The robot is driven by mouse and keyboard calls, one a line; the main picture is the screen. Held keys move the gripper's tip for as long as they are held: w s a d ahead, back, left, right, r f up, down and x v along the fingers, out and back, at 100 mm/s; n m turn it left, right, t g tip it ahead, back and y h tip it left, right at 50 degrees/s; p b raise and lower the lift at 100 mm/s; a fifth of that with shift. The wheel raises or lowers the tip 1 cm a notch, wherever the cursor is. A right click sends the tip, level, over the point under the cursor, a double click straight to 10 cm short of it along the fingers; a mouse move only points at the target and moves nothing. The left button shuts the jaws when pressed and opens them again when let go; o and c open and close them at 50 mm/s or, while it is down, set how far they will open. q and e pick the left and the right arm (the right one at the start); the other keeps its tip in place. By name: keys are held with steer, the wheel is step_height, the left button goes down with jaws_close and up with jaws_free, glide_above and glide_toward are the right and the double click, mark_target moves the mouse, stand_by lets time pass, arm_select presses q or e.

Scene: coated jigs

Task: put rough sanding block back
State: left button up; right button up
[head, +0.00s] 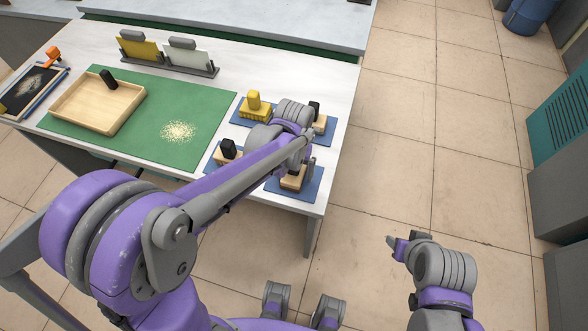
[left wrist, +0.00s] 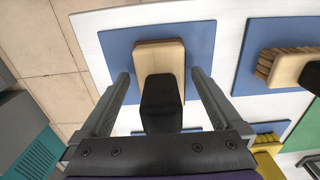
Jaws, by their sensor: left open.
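A wooden block with a black grip (head: 293,178) sits on the front right blue mat; a reddish-brown layer shows along its edge in the left wrist view (left wrist: 158,60). I take it for the rough sanding block, but its working face is hidden. My left gripper (head: 309,160) is over it, fingers open on either side, with gaps visible in the left wrist view (left wrist: 160,78). The block's mat (left wrist: 115,45) shows around it. My right gripper (head: 396,244) is over the floor, right of the table; its jaws are unclear.
A wooden bristle brush (left wrist: 290,68) and a yellow brush (head: 255,108) are on neighbouring mats. Another black-gripped piece (head: 316,116) is partly behind my arm. A wooden tray (head: 98,126) and pale grains (head: 178,131) lie on a green mat (head: 205,105).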

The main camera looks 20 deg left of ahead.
arm_select(q)
step_height(320, 180, up, 12)
steer(key=shift+r+p, duration=0.1)
steer(key=shift+p, duration=0.45)
steer(key=s+a+f+t, duration=0.2)
steer(key=s+a, duration=0.1)
steer(key=s, duration=0.4)
steer(key=s+a+f+t, duration=0.3)
steer(key=s, duration=0.4)
steer(key=shift+s+a, duration=0.25)
steer(key=shift+a, duration=0.05)
steer(key=shift+r, duration=0.1)
